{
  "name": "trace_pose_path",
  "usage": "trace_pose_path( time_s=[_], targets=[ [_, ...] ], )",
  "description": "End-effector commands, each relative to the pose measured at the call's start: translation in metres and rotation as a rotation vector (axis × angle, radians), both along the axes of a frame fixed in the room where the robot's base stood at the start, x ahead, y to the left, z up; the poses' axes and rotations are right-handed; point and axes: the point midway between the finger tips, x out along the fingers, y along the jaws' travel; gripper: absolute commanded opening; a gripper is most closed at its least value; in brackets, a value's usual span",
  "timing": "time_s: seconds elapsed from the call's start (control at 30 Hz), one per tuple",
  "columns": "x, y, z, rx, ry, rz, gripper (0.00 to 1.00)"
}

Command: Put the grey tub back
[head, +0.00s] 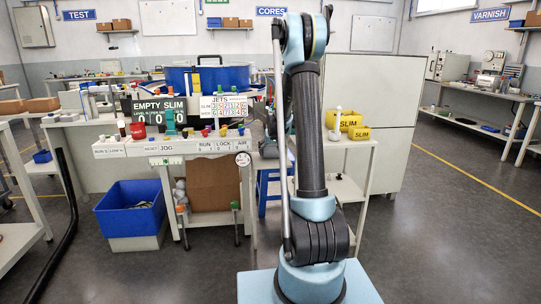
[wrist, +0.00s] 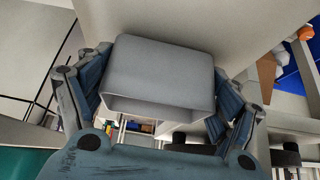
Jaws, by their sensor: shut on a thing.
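The grey tub (wrist: 158,62) fills the middle of the wrist view. It is a smooth, box-shaped tub with rounded corners, tilted in the picture, with an open side showing toward the camera. My gripper (wrist: 165,88) is shut on it, with one blue finger against each side. In the head view I cannot make out the tub, and my gripper is hidden behind my own arm.
A blue crate (head: 132,208) sits below left. Yellow SLIM bins (head: 350,119) stand on a small table (head: 345,190) at right. The floor at far right is clear.

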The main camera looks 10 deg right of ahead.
Motion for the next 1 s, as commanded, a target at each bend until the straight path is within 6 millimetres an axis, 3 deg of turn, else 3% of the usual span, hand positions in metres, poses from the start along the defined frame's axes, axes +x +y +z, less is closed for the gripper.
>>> trace_pose_path(
  time_s=[0.4,0.43,0.5,1.0],
  targets=[
    [-0.0002,0.0004,-0.0096,0.0,0.0,0.0,0.58],
    [-0.0003,0.0004,-0.0093,0.0,0.0,0.0,0.9],
    [-0.0003,0.0005,-0.0092,0.0,0.0,0.0,1.0],
    [-0.0014,0.0017,-0.0059,0.0,0.0,0.001,1.0]
  ],
)
